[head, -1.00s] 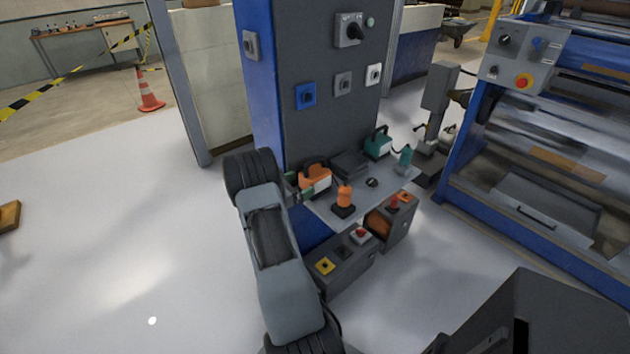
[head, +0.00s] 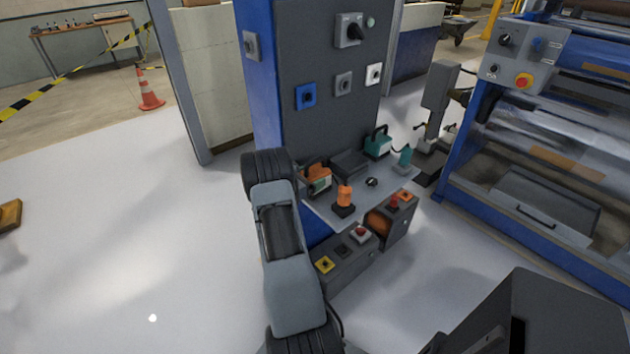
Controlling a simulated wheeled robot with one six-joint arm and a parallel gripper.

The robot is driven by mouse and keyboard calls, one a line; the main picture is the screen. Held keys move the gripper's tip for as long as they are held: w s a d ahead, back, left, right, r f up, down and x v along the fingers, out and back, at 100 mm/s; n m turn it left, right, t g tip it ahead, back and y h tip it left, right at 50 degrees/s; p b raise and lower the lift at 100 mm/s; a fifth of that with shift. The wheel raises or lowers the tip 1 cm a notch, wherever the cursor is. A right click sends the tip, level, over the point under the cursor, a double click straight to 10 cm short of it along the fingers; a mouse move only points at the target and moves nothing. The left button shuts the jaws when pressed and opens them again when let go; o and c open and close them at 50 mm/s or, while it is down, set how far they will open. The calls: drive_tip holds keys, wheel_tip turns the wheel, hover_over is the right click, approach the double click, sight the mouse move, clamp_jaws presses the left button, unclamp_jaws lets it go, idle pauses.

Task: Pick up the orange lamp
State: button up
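An orange lamp with a handle on top and a pale front (head: 318,172) stands at the left of a small grey shelf on the column. My gripper (head: 319,185) is at this lamp, and a slim finger part shows against its front. My arm's wrist hides most of the gripper, so I cannot tell whether it is open or shut, or touching the lamp. A smaller upright orange cylinder (head: 344,197) on a dark base stands nearer the shelf's front edge, apart from the gripper.
A teal handled lamp (head: 378,144), a teal cylinder (head: 404,159), a dark tray (head: 349,163) and a black knob (head: 372,182) share the shelf (head: 385,189). Button boxes (head: 345,252) sit below.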

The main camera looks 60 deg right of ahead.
drive_tip(key=c, duration=0.8)
drive_tip(key=shift+r, duration=0.1)
drive_tip(key=shift+r, duration=0.1)
